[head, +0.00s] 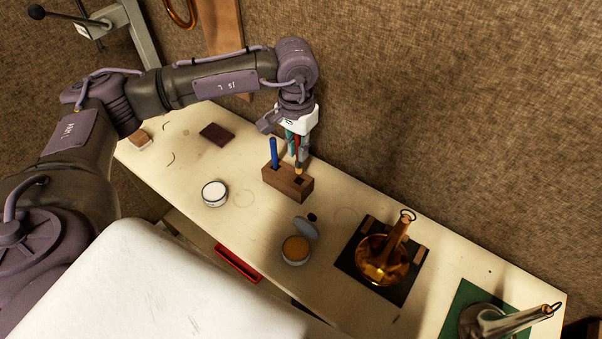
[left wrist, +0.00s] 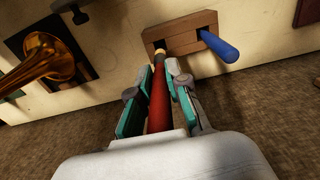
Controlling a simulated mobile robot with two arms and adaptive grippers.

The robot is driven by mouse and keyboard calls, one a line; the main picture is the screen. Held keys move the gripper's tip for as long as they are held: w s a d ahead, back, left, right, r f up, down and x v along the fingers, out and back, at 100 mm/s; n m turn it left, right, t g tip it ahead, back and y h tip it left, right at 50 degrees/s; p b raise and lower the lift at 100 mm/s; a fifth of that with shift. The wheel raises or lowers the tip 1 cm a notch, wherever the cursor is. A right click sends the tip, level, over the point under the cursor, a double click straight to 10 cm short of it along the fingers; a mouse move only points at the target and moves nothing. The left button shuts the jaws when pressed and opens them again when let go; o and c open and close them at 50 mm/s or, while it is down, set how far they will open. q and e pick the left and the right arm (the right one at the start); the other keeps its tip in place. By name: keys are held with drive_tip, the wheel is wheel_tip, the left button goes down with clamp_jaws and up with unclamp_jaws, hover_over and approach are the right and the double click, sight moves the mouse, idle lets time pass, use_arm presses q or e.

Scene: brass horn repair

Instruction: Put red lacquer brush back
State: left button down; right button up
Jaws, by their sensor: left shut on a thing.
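The red lacquer brush (left wrist: 157,105) is between the fingers of my left gripper (head: 301,160), which is shut on it. Its tan lower end points down at the wooden block holder (head: 288,189), over the hole away from the blue-handled tool. I cannot tell whether the tip is inside the hole. In the left wrist view the left gripper (left wrist: 163,75) points at the holder (left wrist: 182,30). The blue-handled tool (head: 274,153) stands in the holder's other hole and also shows in the left wrist view (left wrist: 220,47). My right gripper is not in view.
A white-topped tin (head: 215,193) stands left of the holder. An open tin with orange-brown contents (head: 296,249) stands in front. A brass horn (head: 383,262) sits on a black mat (head: 347,262) at right. The wall (head: 450,120) rises close behind the bench.

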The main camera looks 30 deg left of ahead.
sight(299, 172)
use_arm(q)
wheel_tip(299, 172, down, 3)
drive_tip(key=shift+f+b, duration=0.1)
drive_tip(key=shift+b, duration=0.25)
wheel_tip(299, 172, down, 5)
drive_tip(key=shift+r+b, duration=0.2)
drive_tip(key=shift+b, duration=0.75)
drive_tip(key=shift+w+f, duration=0.1)
drive_tip(key=shift+f, duration=0.15)
drive_tip(key=c, duration=1.1)
unclamp_jaws()
drive_tip(key=shift+c, duration=0.2)
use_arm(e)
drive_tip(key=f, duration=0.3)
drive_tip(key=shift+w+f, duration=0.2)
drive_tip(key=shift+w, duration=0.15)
